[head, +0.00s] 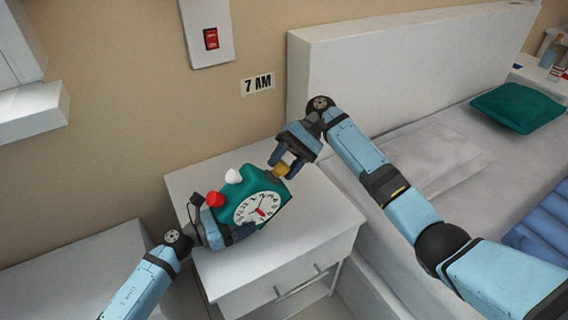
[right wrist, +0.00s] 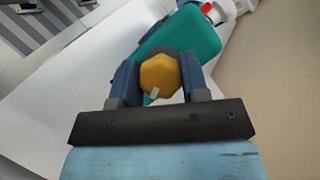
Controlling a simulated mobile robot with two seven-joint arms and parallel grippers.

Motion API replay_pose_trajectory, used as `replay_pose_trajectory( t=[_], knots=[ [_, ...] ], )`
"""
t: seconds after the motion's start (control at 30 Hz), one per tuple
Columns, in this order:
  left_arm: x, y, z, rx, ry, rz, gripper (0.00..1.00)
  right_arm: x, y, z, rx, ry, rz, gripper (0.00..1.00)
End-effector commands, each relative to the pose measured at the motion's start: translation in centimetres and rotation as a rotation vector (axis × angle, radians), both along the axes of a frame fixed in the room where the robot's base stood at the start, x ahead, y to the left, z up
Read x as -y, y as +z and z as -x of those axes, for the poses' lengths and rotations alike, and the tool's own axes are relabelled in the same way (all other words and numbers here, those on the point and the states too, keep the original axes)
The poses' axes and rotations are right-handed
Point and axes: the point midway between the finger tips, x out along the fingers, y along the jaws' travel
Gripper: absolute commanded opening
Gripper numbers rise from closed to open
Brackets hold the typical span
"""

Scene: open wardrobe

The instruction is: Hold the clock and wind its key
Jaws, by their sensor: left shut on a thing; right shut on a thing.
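The teal clock (head: 236,199) has a white face with red hands, a red knob and a white knob on its body. It is tilted over the white nightstand (head: 310,218). My left gripper (head: 222,235) is shut on the clock at its lower left side. The yellow key (head: 281,168) sticks out at the clock's upper right side. My right gripper (head: 284,161) is shut on the key, with one finger on each side. In the right wrist view the key (right wrist: 160,76) sits between the fingers, with the teal clock (right wrist: 185,42) behind it.
A bed with a white headboard (head: 400,55) and a green pillow (head: 517,107) stands to the right. A red switch (head: 211,38) and a "7 AM" sign (head: 258,84) are on the wall. The nightstand top has free room right of the clock.

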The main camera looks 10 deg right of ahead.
Motion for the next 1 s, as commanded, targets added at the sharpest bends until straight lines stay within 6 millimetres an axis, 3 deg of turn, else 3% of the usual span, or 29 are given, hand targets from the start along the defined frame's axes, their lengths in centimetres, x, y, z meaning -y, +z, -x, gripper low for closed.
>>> replay_pose_trajectory(
  t=[0.5, 1.0],
  knots=[
    [-0.09, 0.09, -0.09, 0.000, 0.003, 0.001, 0.57, 0.03, 0.06, 0.00, -0.245, -0.228, 0.087, 0.18],
    [-0.08, 0.08, -0.07, 0.000, 0.002, 0.001, 0.57, 0.04, 0.13, -0.03, -0.294, -0.273, 0.105, 0.18]
  ],
)
